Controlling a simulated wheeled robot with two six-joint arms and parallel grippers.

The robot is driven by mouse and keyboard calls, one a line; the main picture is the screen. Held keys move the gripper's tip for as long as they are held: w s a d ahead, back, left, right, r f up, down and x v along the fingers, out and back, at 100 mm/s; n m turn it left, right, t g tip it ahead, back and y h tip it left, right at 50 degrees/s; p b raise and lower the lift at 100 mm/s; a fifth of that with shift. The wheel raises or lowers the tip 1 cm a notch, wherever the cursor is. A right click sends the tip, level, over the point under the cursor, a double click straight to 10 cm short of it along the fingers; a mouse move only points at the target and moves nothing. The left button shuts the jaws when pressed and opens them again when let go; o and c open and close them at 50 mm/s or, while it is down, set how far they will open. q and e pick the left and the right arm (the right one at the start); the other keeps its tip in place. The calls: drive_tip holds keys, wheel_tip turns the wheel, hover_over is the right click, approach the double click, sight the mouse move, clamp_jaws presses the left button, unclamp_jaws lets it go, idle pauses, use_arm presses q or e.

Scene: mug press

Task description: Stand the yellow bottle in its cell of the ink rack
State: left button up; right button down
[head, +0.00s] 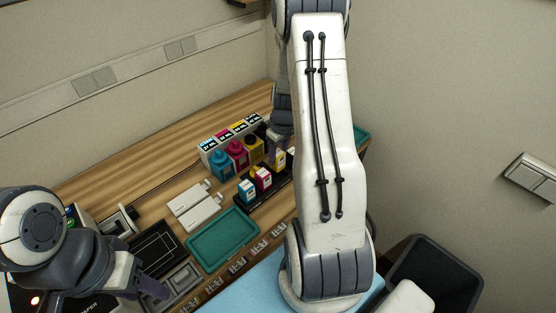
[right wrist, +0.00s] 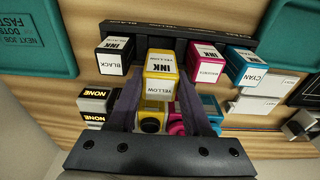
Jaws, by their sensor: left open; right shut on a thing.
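My right gripper (right wrist: 160,100) is shut on the yellow bottle (right wrist: 160,68), with one finger on each side. In the right wrist view the bottle is over the black ink rack (right wrist: 180,30), in line with the space between the black bottle (right wrist: 113,58) and the magenta bottle (right wrist: 205,65). The cyan bottle (right wrist: 244,68) is at the far side. In the head view the yellow bottle (head: 279,162) looks slightly higher than its neighbours; I cannot tell whether its base is inside the cell. My left gripper (head: 152,289) is open and empty at the lower left.
Large teal, magenta and yellow refill bottles (head: 238,156) stand behind the rack, before a row of labelled boxes (head: 232,135). A green tray (head: 222,238) and white cartons (head: 193,205) lie to the left of the rack. A dark bin (head: 435,275) stands at the lower right.

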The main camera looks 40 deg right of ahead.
sight(279, 162)
wheel_tip(279, 162, down, 3)
drive_tip(key=shift+r, duration=0.15)
drive_tip(key=shift+s+f, duration=0.1)
drive_tip(key=shift+f, duration=0.35)
drive_tip(key=shift+c, duration=1.6)
unclamp_jaws()
drive_tip(key=shift+f, duration=0.1)
drive_tip(key=shift+r, duration=0.2)
